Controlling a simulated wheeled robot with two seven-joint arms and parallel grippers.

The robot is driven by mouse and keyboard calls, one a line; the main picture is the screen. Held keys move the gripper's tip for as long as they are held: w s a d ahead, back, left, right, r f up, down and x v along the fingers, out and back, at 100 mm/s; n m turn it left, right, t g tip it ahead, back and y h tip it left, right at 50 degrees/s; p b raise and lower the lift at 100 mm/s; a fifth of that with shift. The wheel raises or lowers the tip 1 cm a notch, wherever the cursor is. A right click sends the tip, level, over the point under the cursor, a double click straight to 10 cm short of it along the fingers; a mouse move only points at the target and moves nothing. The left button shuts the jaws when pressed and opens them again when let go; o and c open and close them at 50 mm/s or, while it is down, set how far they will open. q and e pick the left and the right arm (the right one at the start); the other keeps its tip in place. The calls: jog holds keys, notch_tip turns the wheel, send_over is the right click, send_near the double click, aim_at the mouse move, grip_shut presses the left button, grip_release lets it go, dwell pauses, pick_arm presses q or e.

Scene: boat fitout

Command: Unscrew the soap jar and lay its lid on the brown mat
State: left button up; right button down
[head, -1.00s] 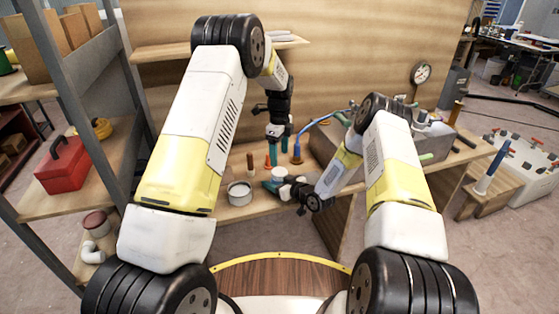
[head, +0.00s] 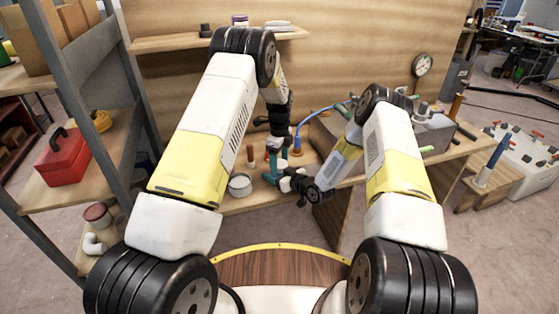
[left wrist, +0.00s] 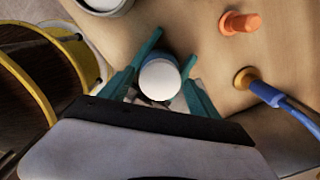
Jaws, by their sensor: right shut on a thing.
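The soap jar shows from above in the left wrist view, with its round white lid (left wrist: 160,78) on it and a bluish rim behind. My left gripper (head: 275,165) points down over the jar. In the left wrist view its teal fingers stand open, one on each side of the lid. My right gripper (head: 271,180) comes in low from the right and is shut on the jar, which stays upright. The jar is mostly hidden by the grippers in the head view. I cannot make out the brown mat.
A grey round tin (head: 240,185) stands on the bench to the left. A grey box (head: 433,134) sits on the bench's right part. A wall shelf (head: 180,42) hangs above.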

pick_arm(q)
jog(key=c, duration=1.4)
jog(key=n, duration=0.3)
jog(key=o, duration=1.5)
notch_tip(320, 180, up, 4)
jog(key=shift+r, duration=0.25)
jog(key=shift+c, duration=0.3)
notch_tip(320, 180, up, 3)
jog(key=m, duration=0.2)
jog(key=shift+m, duration=0.4)
jog(key=shift+f, duration=3.75)
